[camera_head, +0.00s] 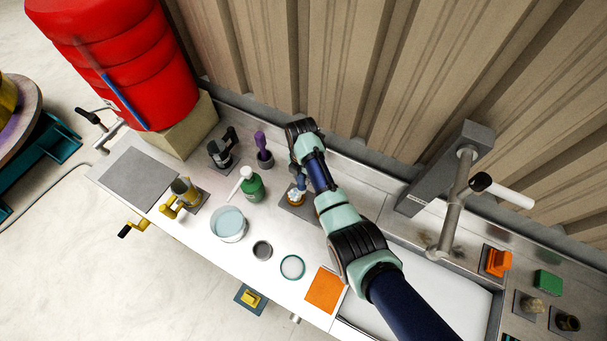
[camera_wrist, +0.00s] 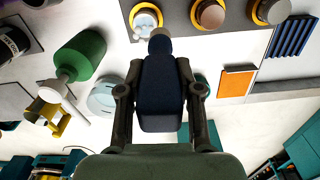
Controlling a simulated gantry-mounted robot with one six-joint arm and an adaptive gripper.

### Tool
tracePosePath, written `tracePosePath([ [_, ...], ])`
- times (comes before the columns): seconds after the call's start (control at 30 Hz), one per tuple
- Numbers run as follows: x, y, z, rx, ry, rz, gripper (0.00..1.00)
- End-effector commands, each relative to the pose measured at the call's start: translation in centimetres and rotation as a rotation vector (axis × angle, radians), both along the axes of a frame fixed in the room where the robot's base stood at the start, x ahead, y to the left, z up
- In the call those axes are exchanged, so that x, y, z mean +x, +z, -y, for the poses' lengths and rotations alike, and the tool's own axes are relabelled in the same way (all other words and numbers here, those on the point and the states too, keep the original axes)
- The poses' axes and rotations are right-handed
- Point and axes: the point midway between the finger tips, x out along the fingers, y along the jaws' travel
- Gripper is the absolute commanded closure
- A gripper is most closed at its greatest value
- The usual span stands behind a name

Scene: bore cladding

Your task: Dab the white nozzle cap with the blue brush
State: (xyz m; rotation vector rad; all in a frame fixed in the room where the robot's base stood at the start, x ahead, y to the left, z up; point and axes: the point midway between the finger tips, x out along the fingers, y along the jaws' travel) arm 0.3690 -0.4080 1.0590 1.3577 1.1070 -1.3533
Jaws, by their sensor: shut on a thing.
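My gripper (camera_wrist: 157,92) is shut on the dark blue brush (camera_wrist: 160,88), one finger on each side of its body. In the wrist view the brush's narrower end points up at the white nozzle cap (camera_wrist: 143,20), which sits in a golden ring on a grey plate. The brush end overlaps the near edge of the ring; I cannot tell whether it touches. In the head view the blue brush (camera_head: 301,177) is just above the white cap (camera_head: 297,196), partly hidden by my arm.
A green bottle with a white spout (camera_head: 252,186) and a clear bowl (camera_head: 229,224) stand to the left. A purple-handled tool (camera_head: 263,150) is behind. An orange sheet (camera_head: 323,290) lies in front.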

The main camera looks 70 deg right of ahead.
Motion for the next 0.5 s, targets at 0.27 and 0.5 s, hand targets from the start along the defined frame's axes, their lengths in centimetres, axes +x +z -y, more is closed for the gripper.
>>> tracePosePath([
  [0.27,0.2,2.3,-0.2,0.0,0.006,0.0,1.0],
  [0.5,0.3,2.2,-0.2,0.0,0.006,0.001,1.0],
])
